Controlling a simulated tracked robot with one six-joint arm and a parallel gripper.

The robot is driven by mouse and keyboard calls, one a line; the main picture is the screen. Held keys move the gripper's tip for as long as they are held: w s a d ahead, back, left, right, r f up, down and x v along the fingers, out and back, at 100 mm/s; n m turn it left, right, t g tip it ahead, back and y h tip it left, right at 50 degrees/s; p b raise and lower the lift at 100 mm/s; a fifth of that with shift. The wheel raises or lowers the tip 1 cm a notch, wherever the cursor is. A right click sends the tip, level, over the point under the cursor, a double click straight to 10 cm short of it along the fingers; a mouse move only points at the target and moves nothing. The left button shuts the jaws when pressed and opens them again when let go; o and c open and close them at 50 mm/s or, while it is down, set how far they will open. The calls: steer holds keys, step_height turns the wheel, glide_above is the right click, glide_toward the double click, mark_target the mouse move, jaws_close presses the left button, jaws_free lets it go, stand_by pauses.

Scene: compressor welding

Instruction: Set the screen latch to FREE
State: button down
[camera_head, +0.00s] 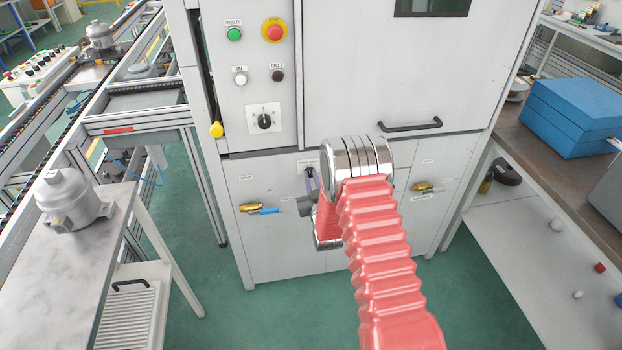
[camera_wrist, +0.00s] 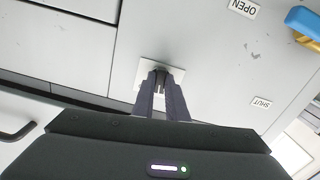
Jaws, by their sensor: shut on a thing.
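My gripper (camera_head: 311,181) reaches the cabinet front just below the screen, left of my red-sleeved arm. In the wrist view its two dark fingers (camera_wrist: 163,88) are closed together over a small pale plate (camera_wrist: 147,76) on the cabinet. They are shut on the screen latch, whose small body shows only as a dark bit between the fingertips. A small label (camera_head: 307,162) sits above it in the head view, too small and covered to read. Which position the latch points to cannot be told. The screen (camera_head: 345,85) is a grey panel with a black handle (camera_head: 411,125), lowered against the cabinet.
A brass valve with a blue lever (camera_head: 263,211) is left of my gripper; OPEN (camera_wrist: 243,8) and SHUT (camera_wrist: 262,103) labels show near it. Another brass valve (camera_head: 424,187) is to the right. A control panel (camera_head: 255,75) is above left. Benches flank both sides.

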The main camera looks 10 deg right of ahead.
steer(key=shift+n, duration=1.3)
steer(key=c, duration=1.8)
jaws_free()
steer(key=shift+o, duration=0.2)
steer(key=shift+s, duration=0.1)
steer(key=s, duration=1.3)
steer(key=shift+s, duration=0.3)
steer(key=shift+f, duration=0.1)
